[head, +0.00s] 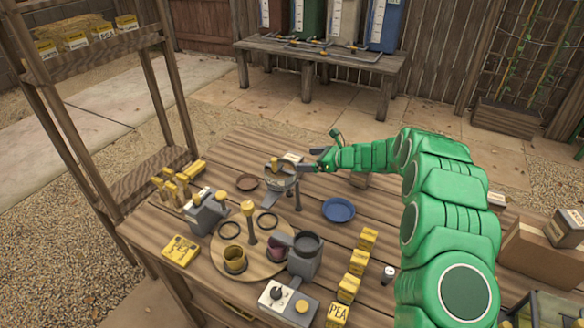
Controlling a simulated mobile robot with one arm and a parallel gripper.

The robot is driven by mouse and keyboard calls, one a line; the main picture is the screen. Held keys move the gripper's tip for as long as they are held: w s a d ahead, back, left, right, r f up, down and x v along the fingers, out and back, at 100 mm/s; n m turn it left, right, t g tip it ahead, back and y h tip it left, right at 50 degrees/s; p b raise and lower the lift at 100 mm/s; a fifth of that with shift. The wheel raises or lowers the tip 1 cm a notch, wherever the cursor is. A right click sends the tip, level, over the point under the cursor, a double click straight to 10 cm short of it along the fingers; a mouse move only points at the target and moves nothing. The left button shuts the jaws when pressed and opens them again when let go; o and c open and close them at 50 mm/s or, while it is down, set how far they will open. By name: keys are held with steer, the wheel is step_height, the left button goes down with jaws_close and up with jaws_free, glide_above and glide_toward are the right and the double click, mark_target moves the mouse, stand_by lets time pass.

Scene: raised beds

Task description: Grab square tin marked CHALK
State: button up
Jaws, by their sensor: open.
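I cannot make out the word CHALK on anything in the head view. Several square yellow tins stand in a row at the table's front right; the nearest tin (337,315) reads PEA, and the lettering on the farther ones, such as the far tin (367,238), is too small to read. Labelled boxes (75,40) sit on the upper left shelf, their words also unclear. My green arm reaches in from the right, and my gripper (314,160) is open above the far part of the table, beside a round grey pan-like piece (281,176), apart from the tins.
A round wooden board (249,262) holds cups, rings and a yellow-topped post. A blue dish (338,210) lies right of it. Grey devices stand around the board. A cardboard box (540,255) is at the right. A bench (320,62) with tall containers stands behind.

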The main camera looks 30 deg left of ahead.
steer(key=shift+s+f+x, duration=0.1)
steer(key=shift+f+x, duration=0.05)
steer(key=shift+x, duration=1.85)
steer(key=shift+s+f+x, duration=0.1)
steer(key=shift+x, duration=1.85)
steer(key=shift+d, duration=0.1)
steer(key=c, duration=1.3)
steer(key=shift+o, duration=0.2)
